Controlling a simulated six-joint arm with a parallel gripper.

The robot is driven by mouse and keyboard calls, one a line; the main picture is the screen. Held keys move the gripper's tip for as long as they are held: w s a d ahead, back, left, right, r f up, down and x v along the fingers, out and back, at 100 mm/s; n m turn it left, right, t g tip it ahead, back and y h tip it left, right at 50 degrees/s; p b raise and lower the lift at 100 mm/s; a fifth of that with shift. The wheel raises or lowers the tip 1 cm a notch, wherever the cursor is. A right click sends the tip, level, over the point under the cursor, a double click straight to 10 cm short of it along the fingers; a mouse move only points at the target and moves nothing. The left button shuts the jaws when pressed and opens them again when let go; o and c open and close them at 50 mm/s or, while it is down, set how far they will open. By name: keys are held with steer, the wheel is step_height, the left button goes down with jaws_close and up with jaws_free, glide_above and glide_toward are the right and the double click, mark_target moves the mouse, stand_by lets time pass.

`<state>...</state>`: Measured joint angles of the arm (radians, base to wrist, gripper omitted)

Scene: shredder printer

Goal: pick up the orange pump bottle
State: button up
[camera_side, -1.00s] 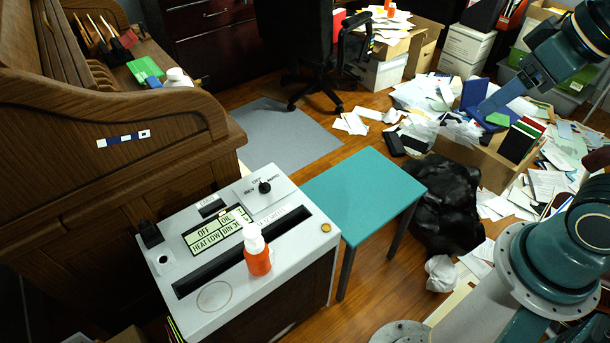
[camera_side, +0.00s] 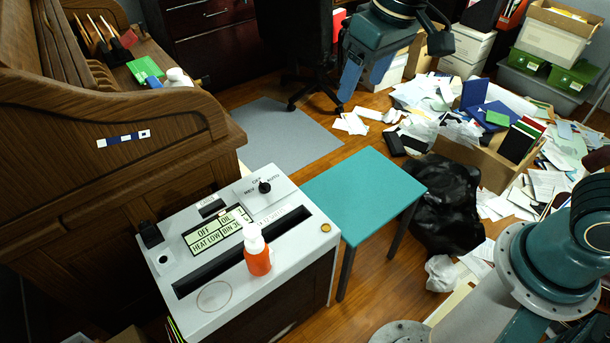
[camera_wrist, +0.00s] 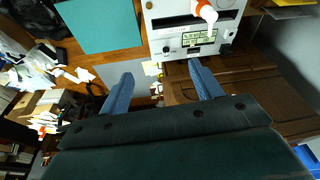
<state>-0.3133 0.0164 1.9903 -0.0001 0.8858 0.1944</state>
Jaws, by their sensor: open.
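The orange pump bottle (camera_side: 257,256) has a white pump top and stands upright on the top of the white shredder (camera_side: 212,300), near its slot. In the wrist view the bottle (camera_wrist: 207,13) shows at the top, on the shredder (camera_wrist: 165,35). My gripper (camera_side: 361,92) is in the upper middle of the side view, above and beyond the teal table, well apart from the bottle. Its two blue fingers are spread with nothing between them. They also show in the wrist view (camera_wrist: 160,88).
A teal table (camera_side: 363,188) stands right of the shredder. A wooden roll-top desk (camera_side: 120,150) stands at the left. A black bag (camera_side: 447,205), a cardboard box (camera_side: 480,160) and scattered papers lie at the right. An office chair (camera_side: 305,60) is behind.

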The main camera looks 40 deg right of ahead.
steer(key=w+a+f+g, duration=0.1)
steer(key=w+a+f, duration=0.5)
steer(key=a+f, duration=0.35)
steer(key=n+g, duration=0.1)
steer(key=g, duration=0.1)
glide_above(250, 231)
step_height(250, 231, down, 12)
steer(key=shift+h, duration=0.4)
steer(key=shift+w+f, duration=0.1)
steer(key=shift+f, duration=4.05)
steer(key=shift+f, duration=0.1)
steer(key=shift+d+f, duration=0.15)
steer(key=shift+f, duration=2.4)
jaws_close()
